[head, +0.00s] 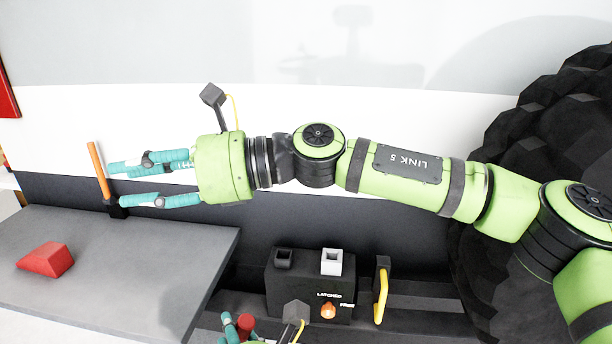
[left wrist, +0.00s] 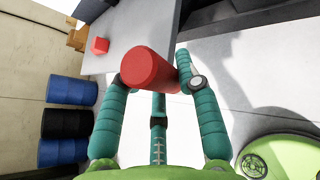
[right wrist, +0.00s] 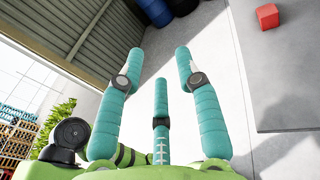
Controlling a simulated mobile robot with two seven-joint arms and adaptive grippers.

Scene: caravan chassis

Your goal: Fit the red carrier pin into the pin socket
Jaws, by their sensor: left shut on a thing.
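The red carrier pin (left wrist: 150,68) is a red cylinder between the fingers of my left gripper (left wrist: 158,72), which is shut on it. Its red end also shows at the bottom of the head view (head: 245,322), just left of and below a black block (head: 305,290). On top of the block are a dark square socket (head: 284,257) and a light grey square socket (head: 332,261). I cannot tell which is the pin socket; the pin is apart from both. My right gripper (head: 118,184) is open and empty at the left, above the grey table; its spread fingers show in the right wrist view (right wrist: 160,62).
A red wedge-shaped block (head: 45,260) lies on the grey table (head: 150,265). An orange upright handle (head: 98,170) stands behind it. A large black tyre (head: 500,240) fills the right.

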